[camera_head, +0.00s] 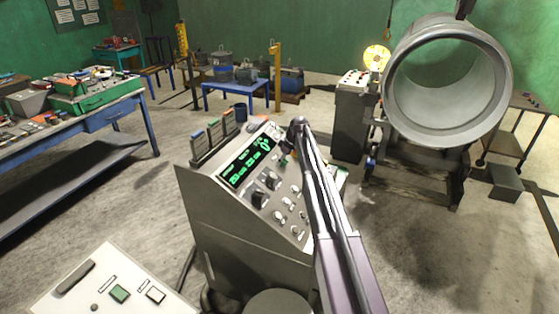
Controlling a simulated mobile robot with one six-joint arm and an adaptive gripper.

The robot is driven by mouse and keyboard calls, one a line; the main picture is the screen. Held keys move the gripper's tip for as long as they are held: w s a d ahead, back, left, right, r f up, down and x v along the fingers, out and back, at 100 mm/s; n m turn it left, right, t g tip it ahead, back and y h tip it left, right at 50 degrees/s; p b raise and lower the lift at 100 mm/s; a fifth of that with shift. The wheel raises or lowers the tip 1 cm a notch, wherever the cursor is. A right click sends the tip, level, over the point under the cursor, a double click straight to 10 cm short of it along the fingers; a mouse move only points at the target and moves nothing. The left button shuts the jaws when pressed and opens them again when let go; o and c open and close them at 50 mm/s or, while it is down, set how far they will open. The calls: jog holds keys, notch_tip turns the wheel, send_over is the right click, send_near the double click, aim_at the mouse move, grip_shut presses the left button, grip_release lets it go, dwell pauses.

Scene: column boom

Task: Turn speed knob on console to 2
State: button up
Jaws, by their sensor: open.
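The grey console (215,225) stands in the middle of the camera_head view with a sloped panel. A green-lit display (247,163) sits at the panel's upper left. Below it are two dark knobs, one (270,181) above the other (258,199), and several pale round controls (284,201) to their right. I cannot read the labels, so I cannot tell which is the speed knob or its setting. My arm crosses the panel's right side and hides part of it. My gripper (288,150) is small and dark at the panel's upper right, open; I see nothing held in it.
A large metal pipe (447,85) stands at the right. A workbench (90,120) with tools is at the left. A pale panel with buttons (100,285) is at the lower left. Floor is free between workbench and console.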

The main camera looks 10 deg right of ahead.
jog(key=shift+p+v, duration=1.3)
jog(key=shift+v, duration=0.45)
jog(key=s+a+f+m+h+b, duration=0.1)
jog(key=s+f+m+b, duration=0.2)
jog(key=s, duration=1.1)
jog(key=s+a+f+m+g+h+b, duration=0.1)
jog(key=s+f+m+b, duration=0.3)
jog(key=s, duration=1)
jog(key=s+a+f+m+g+h+b, duration=0.1)
jog(key=s+f+b, duration=0.5)
jog(key=s, duration=0.8)
jog(key=a+f+m+h, duration=0.1)
jog(key=a+m, duration=0.1)
jog(key=m, duration=0.1)
jog(key=shift+s+f, duration=0.25)
jog(key=shift+f, duration=0.1)
jog(key=shift+c, duration=0.2)
